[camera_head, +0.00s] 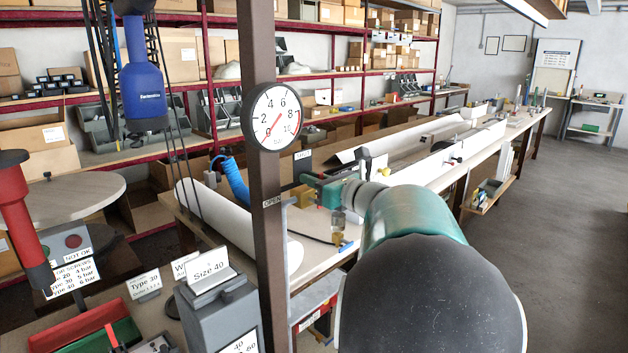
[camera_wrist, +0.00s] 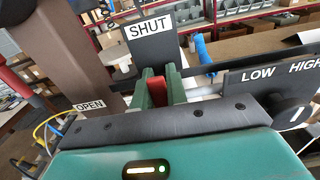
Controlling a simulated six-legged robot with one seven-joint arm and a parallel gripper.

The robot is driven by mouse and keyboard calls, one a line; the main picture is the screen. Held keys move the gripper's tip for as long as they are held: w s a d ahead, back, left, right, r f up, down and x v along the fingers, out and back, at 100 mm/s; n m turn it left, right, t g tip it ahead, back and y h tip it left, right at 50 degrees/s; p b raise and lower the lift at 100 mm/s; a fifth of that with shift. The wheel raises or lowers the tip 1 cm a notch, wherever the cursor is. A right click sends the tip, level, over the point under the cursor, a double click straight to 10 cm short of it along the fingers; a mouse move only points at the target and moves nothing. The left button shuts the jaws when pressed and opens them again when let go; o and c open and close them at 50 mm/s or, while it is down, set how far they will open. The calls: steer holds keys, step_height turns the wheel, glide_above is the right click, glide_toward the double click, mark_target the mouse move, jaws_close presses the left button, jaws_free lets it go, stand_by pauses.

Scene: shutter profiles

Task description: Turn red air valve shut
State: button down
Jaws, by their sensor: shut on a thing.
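The red air valve handle (camera_wrist: 157,89) shows in the wrist view between the two green fingers of my gripper (camera_wrist: 158,84). The gripper is shut on it, and the fingers hide most of the handle. The handle is directly below the SHUT sign (camera_wrist: 149,31). The OPEN label (camera_wrist: 88,105) is on the brown post to the left. In the head view my gripper (camera_head: 314,188) is at the right side of the post, and the red handle cannot be made out there.
A round pressure gauge (camera_head: 277,117) is on the brown post (camera_head: 265,200); its red needle slants to the lower left. A LOW/HIGH plate (camera_wrist: 275,78) with a dark knob is close to the gripper's right. A long workbench (camera_head: 430,160) runs behind, with open floor to its right.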

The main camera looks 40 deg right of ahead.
steer(key=c, duration=1.4)
jaws_free()
steer(key=shift+s, duration=0.1)
steer(key=s, duration=1.3)
steer(key=shift+s+d, duration=0.25)
steer(key=shift+s, duration=0.05)
steer(key=w+a+f+n+g+y, duration=0.1)
steer(key=a+f+n+g+y, duration=0.3)
steer(key=a+n, duration=0.65)
steer(key=w+a+f+n+g+y, duration=0.2)
steer(key=a+f+n+g, duration=0.35)
steer(key=a, duration=1.05)
steer(key=s+a+f+n+g+h, duration=0.1)
steer(key=s+a+f+n+h, duration=0.2)
steer(key=n, duration=0.7)
steer(key=s+a+f+n+g+h, duration=0.2)
steer(key=s+a+f+n+h, duration=0.1)
steer(key=n, duration=0.6)
steer(key=s+a+f, duration=0.1)
steer(key=s+a, duration=0.1)
steer(key=a, duration=0.1)
steer(key=shift+s+a+n+h, duration=0.2)
steer(key=shift+a+n+h, duration=0.1)
steer(key=shift+n, duration=0.1)
